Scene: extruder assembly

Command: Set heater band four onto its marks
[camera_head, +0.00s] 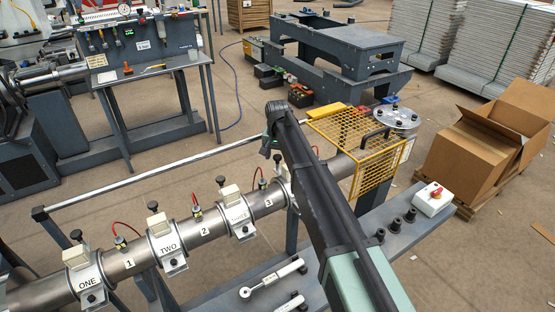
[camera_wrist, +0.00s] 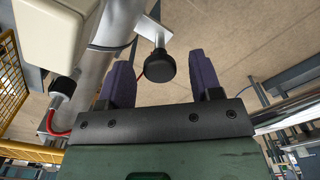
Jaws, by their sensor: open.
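The metal barrel (camera_head: 210,231) runs diagonally across the head view, with bands labelled ONE (camera_head: 88,281), TWO (camera_head: 167,245) and THREE (camera_head: 237,215) around it. Beyond mark 3 (camera_head: 268,202), the edge of another band (camera_head: 283,192) shows beside my arm. Its label and any marks there are hidden. In the wrist view, my gripper (camera_wrist: 163,82) has its two purple fingers apart. A black knob (camera_wrist: 160,66) on a stem shows between and beyond them; I see no contact. A pale box (camera_wrist: 62,32) sits to its left, beside the barrel (camera_wrist: 116,24).
A yellow mesh guard (camera_head: 375,150) stands at the barrel's far end. The grey bench (camera_head: 375,262) in front holds white tools (camera_head: 272,278), black knobs (camera_head: 395,224) and a red-button box (camera_head: 434,199). Red wires rise along the barrel. A rail (camera_head: 150,172) runs behind it.

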